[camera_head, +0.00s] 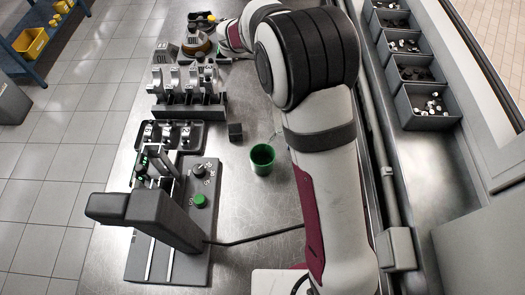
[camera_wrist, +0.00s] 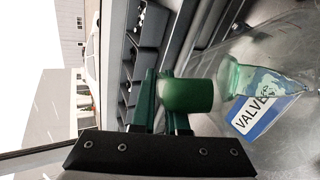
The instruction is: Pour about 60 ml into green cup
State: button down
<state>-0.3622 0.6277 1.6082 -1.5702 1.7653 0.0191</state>
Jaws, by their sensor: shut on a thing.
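The green cup (camera_head: 262,160) stands upright on the metal bench, left of my arm. A green cylinder (camera_wrist: 187,95), which looks like this cup, shows in the middle of the wrist view. Beside it on the right is a clear vessel with a blue-and-white label (camera_wrist: 262,112) that reads "VALVE"; its narrower part (camera_wrist: 232,78) looks teal and points towards the green cylinder. In the head view my arm hides the gripper. The liquid level and any stream cannot be made out.
Grey bins (camera_head: 422,105) with small parts line the right side. A rack of metal parts (camera_head: 188,105) stands beyond. Bare bench lies in front of the cup.

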jog(key=shift+w+d+f+y, duration=0.2)
jog(key=shift+w+d+y, duration=0.05)
jog(key=shift+d+y, duration=0.3)
dwell(1.4)
jog(key=shift+w+d+f+y, duration=0.1)
jog(key=shift+w+d+y, duration=0.1)
jog(key=shift+y, duration=0.15)
jog(key=w+d+f+n+g+y, duration=0.2)
jog(key=d+f+g+y, duration=0.3)
jog(key=f+y, duration=0.4)
jog(key=shift+w+d+n, duration=0.4)
jog(key=shift+w+d, duration=0.05)
jog(key=shift+w, duration=0.25)
jog(key=shift+r, duration=0.1)
dwell(0.3)
